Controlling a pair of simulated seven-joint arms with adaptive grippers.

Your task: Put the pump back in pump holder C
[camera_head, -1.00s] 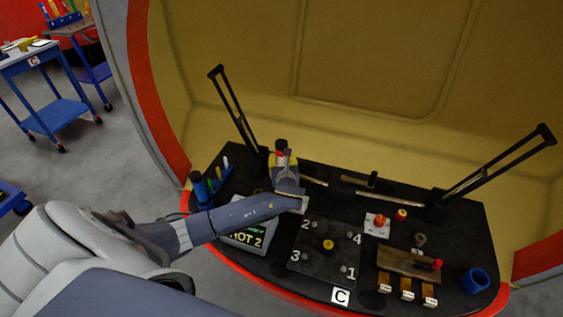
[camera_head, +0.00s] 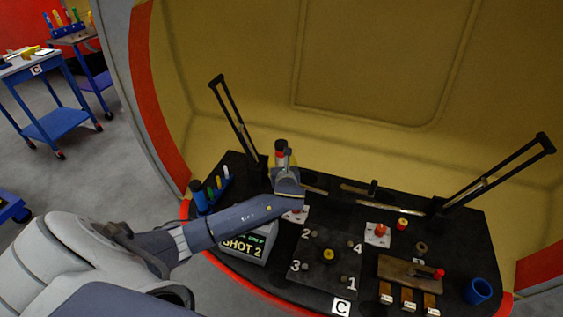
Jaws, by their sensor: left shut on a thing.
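My left gripper (camera_head: 284,166) is at the back left of the black console (camera_head: 345,203). It is shut on a small upright thing with a black top, a red band and some yellow, which looks like the pump (camera_head: 280,148). The gripper and wrist hide its lower part. I cannot tell if it touches the console. A white plate with red on it (camera_head: 296,215) shows partly beyond my forearm. Pump holder C cannot be told for sure; a C label (camera_head: 342,307) sits on the console's front edge. My right gripper is not in view.
Two black bar handles (camera_head: 236,118) (camera_head: 505,171) rise at the console's back. A white plate with a red knob (camera_head: 377,234), a blue cup (camera_head: 478,291), a wooden block (camera_head: 408,271) and a numbered panel (camera_head: 328,258) fill the right and middle. A display (camera_head: 243,245) stands at left.

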